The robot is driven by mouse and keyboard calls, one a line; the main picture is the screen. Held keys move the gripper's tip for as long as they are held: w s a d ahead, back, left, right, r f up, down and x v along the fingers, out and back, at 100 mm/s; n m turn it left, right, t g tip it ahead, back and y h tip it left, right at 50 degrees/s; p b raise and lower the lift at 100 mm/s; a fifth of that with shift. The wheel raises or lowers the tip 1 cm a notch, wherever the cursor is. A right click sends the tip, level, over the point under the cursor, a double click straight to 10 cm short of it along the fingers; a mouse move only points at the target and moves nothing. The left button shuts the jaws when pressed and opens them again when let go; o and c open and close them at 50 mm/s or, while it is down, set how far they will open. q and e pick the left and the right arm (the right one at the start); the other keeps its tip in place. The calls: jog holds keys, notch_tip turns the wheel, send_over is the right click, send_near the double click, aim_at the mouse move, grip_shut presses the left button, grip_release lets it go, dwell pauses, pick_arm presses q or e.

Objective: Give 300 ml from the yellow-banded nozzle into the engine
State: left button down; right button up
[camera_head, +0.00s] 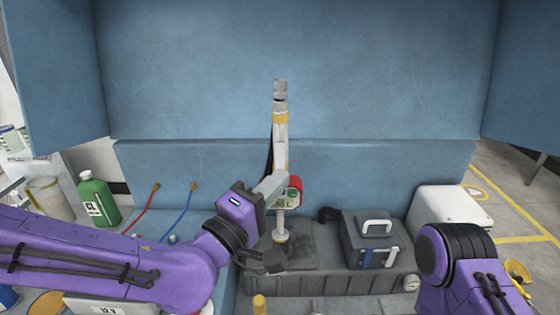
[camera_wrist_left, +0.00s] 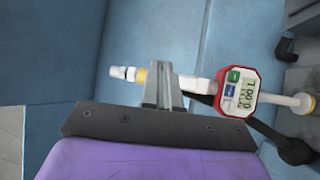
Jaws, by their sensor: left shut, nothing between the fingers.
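The yellow-banded nozzle (camera_head: 281,135) stands upright in the middle of the head view. A red meter (camera_head: 295,186) with a small display sits low on it; I cannot read the digits surely. The nozzle's lower end meets the top of the dark grey engine (camera_head: 330,284). My right gripper is outside the view.
A grey box with a handle (camera_head: 370,238) sits right of the nozzle, with a white case (camera_head: 447,206) beyond. A green bottle (camera_head: 98,198) and red and blue hoses (camera_head: 183,212) are at left. A blue panel (camera_head: 300,70) rises behind.

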aim_at(277, 168)
pick_arm(q)
jog(key=w+f+b, duration=0.2)
jog(key=w+f, duration=0.1)
jog(key=w, duration=0.5)
jog(key=shift+w, duration=0.4)
jog(key=shift+d+f, duration=0.1)
dwell(1.5)
jog(key=shift+w+f, duration=0.1)
jog(key=shift+w, duration=0.3)
jog(key=shift+w+f+b, duration=0.15)
jog(key=shift+w+b, duration=0.25)
jog(key=shift+w, duration=0.15)
dwell(0.8)
jog(key=shift+s, duration=0.1)
jog(key=shift+s+r, duration=0.2)
jog(key=shift+s, duration=0.3)
jog(key=shift+s+r, duration=0.15)
jog(key=shift+s, duration=0.3)
jog(key=s, duration=0.1)
jog(key=s+r+p, duration=0.1)
jog(key=s, duration=0.2)
jog(key=shift+s+r, duration=0.3)
jog(key=shift+s, duration=0.05)
